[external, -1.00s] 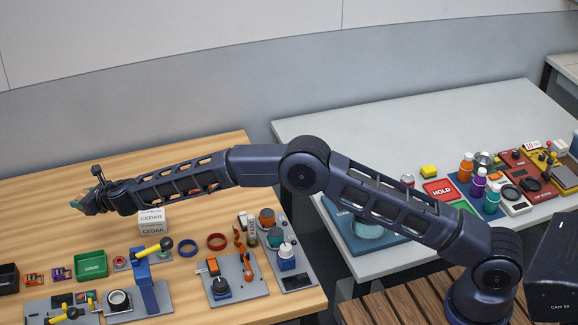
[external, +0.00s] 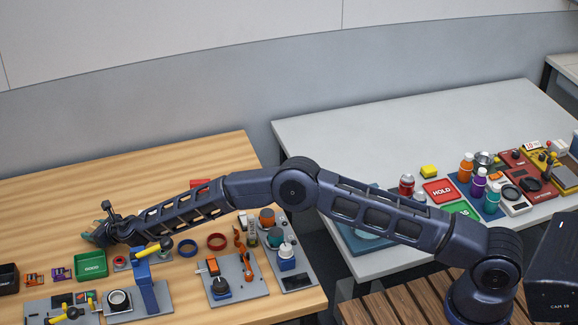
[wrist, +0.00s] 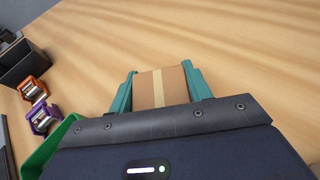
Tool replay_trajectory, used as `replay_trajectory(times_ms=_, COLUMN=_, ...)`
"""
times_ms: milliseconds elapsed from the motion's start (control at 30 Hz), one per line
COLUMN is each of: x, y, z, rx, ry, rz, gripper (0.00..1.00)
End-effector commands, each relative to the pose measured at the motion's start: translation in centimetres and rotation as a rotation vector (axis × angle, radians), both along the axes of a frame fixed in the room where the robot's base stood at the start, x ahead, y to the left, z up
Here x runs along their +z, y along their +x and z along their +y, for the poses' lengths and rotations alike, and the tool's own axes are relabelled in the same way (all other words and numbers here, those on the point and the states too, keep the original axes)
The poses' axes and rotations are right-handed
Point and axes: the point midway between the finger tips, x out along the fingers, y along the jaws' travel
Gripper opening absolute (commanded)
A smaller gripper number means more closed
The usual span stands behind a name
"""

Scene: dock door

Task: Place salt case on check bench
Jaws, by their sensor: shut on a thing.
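My gripper (external: 92,238) is low over the left part of the wooden table (external: 120,165). In the wrist view its teal fingers (wrist: 163,78) are shut on a brown cardboard case (wrist: 163,88) with a paler tape strip, one finger on each side. No label shows on this case, so I cannot read whether it is the salt case. The case cannot be made out in the external view. The pale grey bench (external: 400,125) stands at the right; no sign names it as the check bench.
A green tray (external: 90,264), black bin (external: 9,277) and small orange and purple items lie near my gripper. A yellow-handled blue post (external: 146,280) stands in front. The grey bench holds a red HOLD tray (external: 439,191) and several bottles; its back left is clear.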

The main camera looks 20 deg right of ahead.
Motion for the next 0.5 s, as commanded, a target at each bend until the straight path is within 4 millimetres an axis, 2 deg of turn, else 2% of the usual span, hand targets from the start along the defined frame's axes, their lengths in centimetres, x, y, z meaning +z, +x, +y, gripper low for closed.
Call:
replay_trajectory(times_ms=367, x=-0.24, y=-0.03, z=0.04, rx=0.000, ry=0.000, rz=-0.001, gripper=0.24)
replay_trajectory(times_ms=400, x=-0.21, y=-0.02, z=0.04, rx=0.000, ry=0.000, rz=-0.001, gripper=0.57)
replay_trajectory(times_ms=467, x=-0.22, y=-0.02, z=0.03, rx=0.000, ry=0.000, rz=-0.001, gripper=0.69)
replay_trajectory(times_ms=500, x=-0.22, y=-0.02, z=0.03, rx=0.000, ry=0.000, rz=-0.001, gripper=0.71)
